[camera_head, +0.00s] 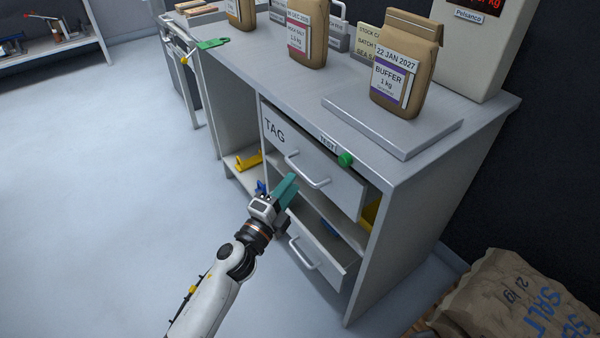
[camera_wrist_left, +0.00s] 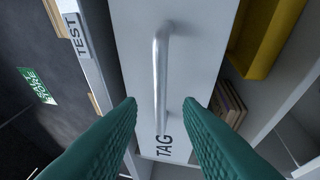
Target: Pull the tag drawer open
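The tag drawer (camera_head: 335,180) has a light grey front marked TAG and a silver bar handle (camera_head: 306,170). It is the upper drawer of the grey cabinet; I cannot tell whether it stands slightly out. In the left wrist view the drawer front (camera_wrist_left: 200,50) fills the middle, with its handle (camera_wrist_left: 160,75) running lengthwise between the finger lines. My left gripper (camera_head: 288,185) has teal fingers and is just in front of the drawer, near the handle. In the wrist view its fingers (camera_wrist_left: 160,104) are apart, on either side of the handle, without visible contact. My right gripper is not in view.
A lower drawer (camera_head: 308,254) with its own handle stands out below. A green knob (camera_head: 345,159) is by the TEST label. A scale plate (camera_head: 350,118) with a buffer bag (camera_head: 400,75) is on top. A salt sack (camera_head: 520,295) lies at right. The floor at left is clear.

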